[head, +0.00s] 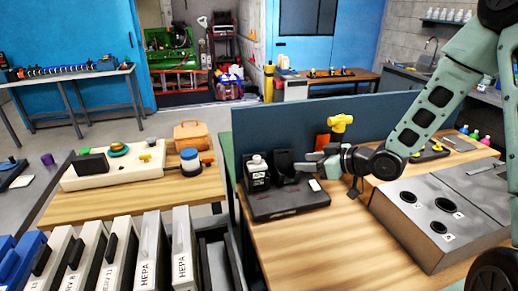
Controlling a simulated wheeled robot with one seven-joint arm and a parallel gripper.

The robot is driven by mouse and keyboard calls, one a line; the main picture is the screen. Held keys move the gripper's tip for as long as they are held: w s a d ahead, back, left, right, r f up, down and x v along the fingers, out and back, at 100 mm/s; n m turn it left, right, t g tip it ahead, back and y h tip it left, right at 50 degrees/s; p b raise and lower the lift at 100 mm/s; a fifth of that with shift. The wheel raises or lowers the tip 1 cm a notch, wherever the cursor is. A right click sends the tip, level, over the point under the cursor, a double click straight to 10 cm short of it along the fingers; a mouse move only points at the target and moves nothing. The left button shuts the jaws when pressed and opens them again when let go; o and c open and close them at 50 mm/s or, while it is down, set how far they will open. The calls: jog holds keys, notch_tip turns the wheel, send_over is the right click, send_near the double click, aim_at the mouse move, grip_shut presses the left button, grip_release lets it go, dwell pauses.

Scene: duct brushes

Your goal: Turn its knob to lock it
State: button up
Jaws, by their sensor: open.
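My gripper (314,166) is open and reaches left over a black station (290,207) on the right wooden table. The station holds a black bottle-like canister (257,170) with a white label and a dark upright holder (284,166). The fingers are close to the holder's right side; I cannot tell whether they touch. A yellow knob-like fitting (340,122) rises behind the gripper. An orange handle (207,160) shows beside a blue-and-white round container (190,162) on the left table. Which knob the task means is unclear.
A grey box with round holes (430,212) stands right of the station. White HEPA filters (183,250) stand at the front left. A dark blue panel (270,131) runs behind the right table. Bare wood (325,245) is clear in front of the station.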

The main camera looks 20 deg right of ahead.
jog(key=p, duration=0.4)
send_near(260, 160)
jog(key=x, duration=0.8)
jog(key=shift+w+a+f, duration=0.1)
jog(key=shift+w, duration=0.15)
jog(key=c, duration=1)
